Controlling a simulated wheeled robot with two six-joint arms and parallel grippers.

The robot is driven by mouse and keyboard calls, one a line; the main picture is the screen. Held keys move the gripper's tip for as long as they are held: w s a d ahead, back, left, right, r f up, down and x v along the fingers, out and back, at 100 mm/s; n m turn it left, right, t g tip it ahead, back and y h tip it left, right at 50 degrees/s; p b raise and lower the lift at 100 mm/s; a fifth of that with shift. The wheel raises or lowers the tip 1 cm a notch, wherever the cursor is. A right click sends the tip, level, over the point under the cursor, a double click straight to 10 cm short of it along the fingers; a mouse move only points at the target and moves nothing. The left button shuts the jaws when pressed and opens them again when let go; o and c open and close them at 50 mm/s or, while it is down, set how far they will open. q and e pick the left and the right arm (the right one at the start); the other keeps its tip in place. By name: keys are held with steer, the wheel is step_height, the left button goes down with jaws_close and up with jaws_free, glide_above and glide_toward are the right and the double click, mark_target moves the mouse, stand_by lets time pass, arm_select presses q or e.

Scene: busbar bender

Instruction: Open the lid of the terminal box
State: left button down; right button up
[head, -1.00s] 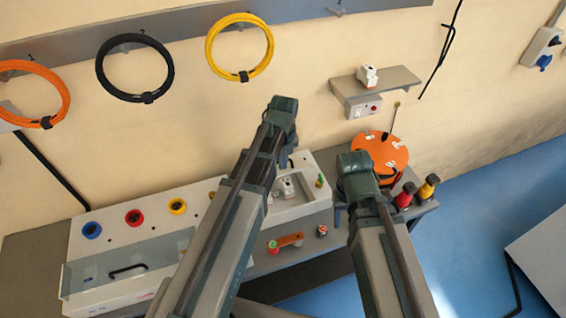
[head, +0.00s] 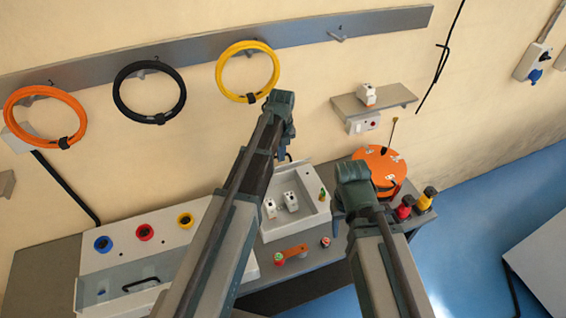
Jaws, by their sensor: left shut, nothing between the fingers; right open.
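The light grey terminal box (head: 190,236) is on the bench at the lower left, with blue, red and yellow round terminals on its sloped top. A flat lid with a black handle (head: 140,283) is on its front part and looks down. My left arm covers the box's right part. My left gripper (head: 284,150) is shut and empty, pointing down above the tray, to the right of and apart from the lid. My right gripper (head: 338,203) is open near the bench's right end, mostly hidden behind its own wrist.
A white tray (head: 318,212) with small white devices adjoins the box. An orange reel (head: 378,168) and red and yellow spools (head: 425,199) stand at right. Orange, black and yellow cable coils (head: 150,92) hang from a wall rail. A small shelf (head: 385,101) juts out at right.

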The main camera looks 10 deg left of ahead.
arm_select(q)
steer(key=w, duration=0.1)
steer(key=w+a+r, duration=0.1)
steer(key=w+a, duration=0.1)
steer(key=shift+a+r+p, duration=0.1)
steer(key=shift+r+p, duration=0.15)
steer(key=shift+p, duration=0.1)
